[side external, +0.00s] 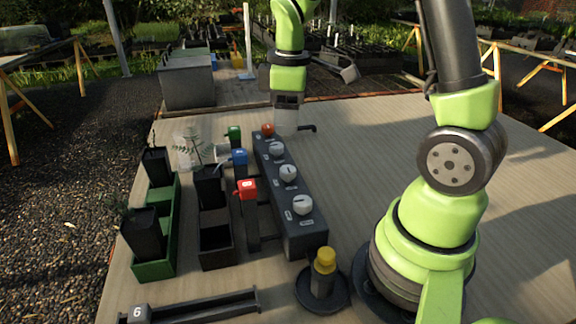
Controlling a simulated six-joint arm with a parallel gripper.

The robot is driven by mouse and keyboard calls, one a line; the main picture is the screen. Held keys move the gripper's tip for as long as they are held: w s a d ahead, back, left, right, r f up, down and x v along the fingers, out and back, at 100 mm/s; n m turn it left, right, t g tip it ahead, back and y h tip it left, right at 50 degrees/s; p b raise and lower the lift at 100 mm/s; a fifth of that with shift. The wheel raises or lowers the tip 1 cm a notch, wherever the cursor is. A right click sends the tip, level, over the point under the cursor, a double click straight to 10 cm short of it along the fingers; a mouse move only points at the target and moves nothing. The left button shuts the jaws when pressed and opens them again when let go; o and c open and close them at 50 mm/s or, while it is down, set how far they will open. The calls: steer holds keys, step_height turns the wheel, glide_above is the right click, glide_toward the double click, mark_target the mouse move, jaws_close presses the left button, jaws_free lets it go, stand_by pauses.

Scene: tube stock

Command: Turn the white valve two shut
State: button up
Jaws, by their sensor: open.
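A long dark grey box (268,178) carries three white knobs in a row along its top: a far one (277,148), a middle one (288,173) and a near one (302,204). Small white labels lie beside them, too small to read, so I cannot tell for sure which is valve two; the middle knob is second in either direction. My gripper (287,126) hangs over the table just past the box's far end, apart from the knobs. It is open, with no held object visible; its fingertips are hard to make out. A dark bent piece shows at its right.
A yellow-topped post (323,270) stands close to the near end. The table right of the box is clear.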

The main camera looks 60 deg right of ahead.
mark_target(288, 168)
steer(key=f, duration=0.1)
steer(key=d+f+n, duration=0.1)
steer(key=f, duration=0.1)
steer(key=shift+w+d+g, duration=0.15)
steer(key=shift+w+g, duration=0.05)
steer(key=shift+g, duration=0.1)
step_height(288, 168, down, 9)
steer(key=shift+f, duration=0.1)
steer(key=c, duration=0.9)
